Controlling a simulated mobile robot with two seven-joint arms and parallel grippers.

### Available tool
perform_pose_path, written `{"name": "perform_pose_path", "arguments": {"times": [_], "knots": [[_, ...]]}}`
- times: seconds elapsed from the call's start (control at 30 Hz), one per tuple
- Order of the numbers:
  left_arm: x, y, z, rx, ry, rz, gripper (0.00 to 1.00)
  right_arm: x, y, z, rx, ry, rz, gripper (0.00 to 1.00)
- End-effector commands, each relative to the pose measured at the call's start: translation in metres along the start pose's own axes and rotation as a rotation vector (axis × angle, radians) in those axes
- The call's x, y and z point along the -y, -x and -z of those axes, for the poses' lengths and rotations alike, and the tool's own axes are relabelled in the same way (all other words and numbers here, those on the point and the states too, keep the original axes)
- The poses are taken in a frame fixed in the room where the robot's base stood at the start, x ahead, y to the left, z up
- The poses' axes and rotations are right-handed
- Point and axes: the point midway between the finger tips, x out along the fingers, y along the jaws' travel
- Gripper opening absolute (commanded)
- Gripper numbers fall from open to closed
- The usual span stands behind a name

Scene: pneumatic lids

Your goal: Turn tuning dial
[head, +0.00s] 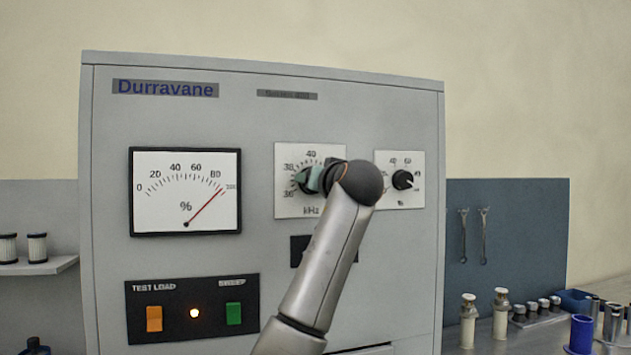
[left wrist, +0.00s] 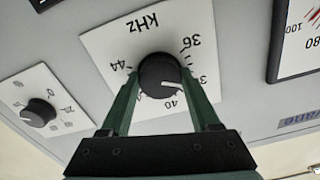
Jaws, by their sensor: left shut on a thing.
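The tuning dial (left wrist: 157,76) is a round black knob on a white plate marked kHz (left wrist: 200,20), with numbers around it. In the left wrist view its white pointer mark faces right and slightly down, toward the scale between 38 and 40. My left gripper (left wrist: 160,82) has its two green fingers on opposite sides of the knob, shut on it. In the head view the left gripper (head: 311,179) is at the kHz plate (head: 285,207), and the wrist hides much of the dial. My right gripper is in neither view.
A percent meter (head: 165,215) left of the dial has its red needle near 100. A smaller knob (head: 402,180) is to the right. Below are an orange button (head: 154,318), a lit lamp (head: 194,313) and a green button (head: 233,313). Bottles (head: 468,320) stand at the right.

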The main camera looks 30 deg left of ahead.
Motion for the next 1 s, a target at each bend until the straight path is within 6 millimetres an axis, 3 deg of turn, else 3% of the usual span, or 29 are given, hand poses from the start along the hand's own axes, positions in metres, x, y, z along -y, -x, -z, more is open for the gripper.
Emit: {"name": "perform_pose_path", "arguments": {"times": [0.57, 0.6, 0.83, 1.0], "knots": [[-0.0013, -0.0001, -0.0021, 0.005, 0.032, -0.001, 0.07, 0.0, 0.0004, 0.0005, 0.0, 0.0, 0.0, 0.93], [-0.0013, -0.0001, -0.0021, 0.005, 0.032, -0.001, 0.65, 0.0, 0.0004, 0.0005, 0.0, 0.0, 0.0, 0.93], [-0.0007, 0.0, -0.001, 0.003, 0.032, -0.001, 0.91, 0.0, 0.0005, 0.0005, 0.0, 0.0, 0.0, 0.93], [-0.0003, 0.0, -0.0004, 0.001, 0.033, 0.0, 0.93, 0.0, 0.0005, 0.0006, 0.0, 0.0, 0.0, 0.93]]}}
